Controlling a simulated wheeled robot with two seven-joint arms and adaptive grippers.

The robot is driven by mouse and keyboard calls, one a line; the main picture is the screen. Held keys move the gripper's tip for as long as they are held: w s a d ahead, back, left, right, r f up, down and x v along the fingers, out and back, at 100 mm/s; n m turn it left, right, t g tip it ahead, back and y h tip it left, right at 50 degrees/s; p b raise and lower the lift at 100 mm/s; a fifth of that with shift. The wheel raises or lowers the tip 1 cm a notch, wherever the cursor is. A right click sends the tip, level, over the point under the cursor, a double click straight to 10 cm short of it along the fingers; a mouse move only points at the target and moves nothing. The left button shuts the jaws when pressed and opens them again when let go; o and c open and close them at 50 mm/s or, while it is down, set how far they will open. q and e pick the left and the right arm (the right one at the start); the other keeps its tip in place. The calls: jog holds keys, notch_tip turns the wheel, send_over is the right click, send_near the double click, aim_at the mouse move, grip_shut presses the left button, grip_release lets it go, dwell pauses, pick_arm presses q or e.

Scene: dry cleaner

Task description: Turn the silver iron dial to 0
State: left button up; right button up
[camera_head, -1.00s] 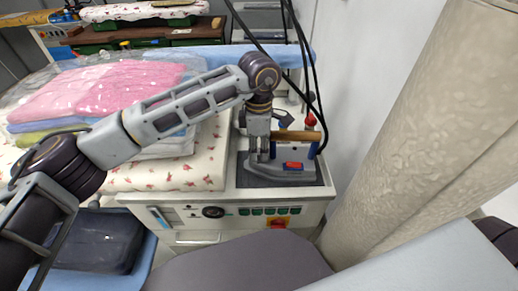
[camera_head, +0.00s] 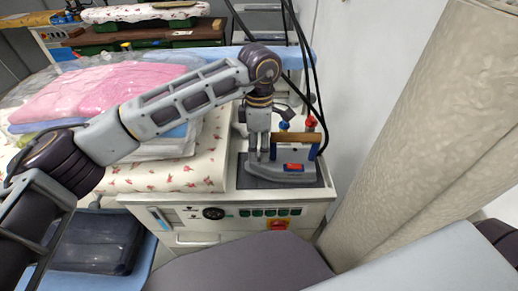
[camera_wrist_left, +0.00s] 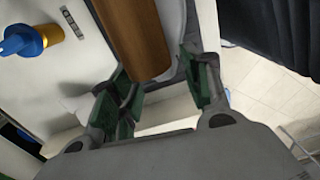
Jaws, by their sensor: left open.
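The silver iron (camera_head: 283,173) stands on a dark pad at the right end of the ironing station. It has a brown wooden handle (camera_head: 298,138), also large in the left wrist view (camera_wrist_left: 138,35). A blue knob (camera_head: 284,125) shows behind the handle; it appears blue and yellow in the left wrist view (camera_wrist_left: 30,40). My left gripper (camera_head: 259,156) points down beside the left end of the handle. Its green-padded fingers (camera_wrist_left: 162,88) are apart with nothing clearly held. No dial numbers are readable. My right gripper is not in view.
Dark cables (camera_head: 308,70) hang down behind the iron. A floral ironing board (camera_head: 195,176) with bagged pink clothing (camera_head: 95,88) lies to the left. A control panel (camera_head: 225,212) is in front. A large beige column (camera_head: 405,125) stands at the right.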

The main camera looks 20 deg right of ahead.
aim_at(259, 151)
pick_arm(q)
notch_tip(259, 151, up, 10)
jog(key=shift+w, duration=0.2)
dwell(0.3)
jog(key=shift+d, duration=0.15)
